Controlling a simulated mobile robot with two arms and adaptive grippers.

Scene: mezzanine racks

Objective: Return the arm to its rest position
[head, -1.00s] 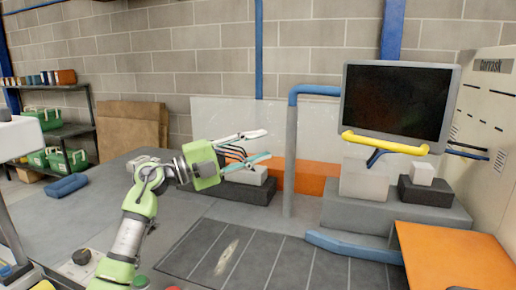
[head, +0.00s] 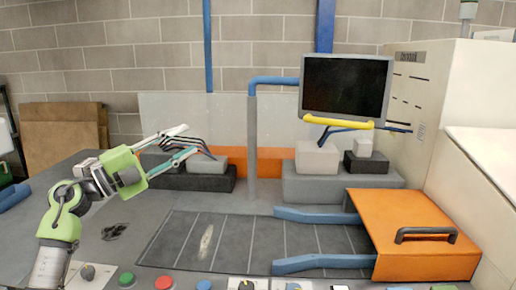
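My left arm comes in from the lower left in the head view. It is green and grey, bent at the elbow, and raised over the grey work surface. Its gripper (head: 186,141) points right, with its two thin fingers, one white and one teal, spread apart and nothing between them. Behind the fingers are a dark block (head: 190,181) and a light grey block (head: 211,166), partly covered by the gripper in the picture. I cannot tell any contact, and the gap looks clear. My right gripper is not in view.
A blue-grey post (head: 252,140) stands right of the gripper. A monitor (head: 345,86) with a yellow bar is further right. An orange panel with a handle (head: 415,236) and blue rails lies at lower right. Buttons and knobs (head: 125,281) line the front edge.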

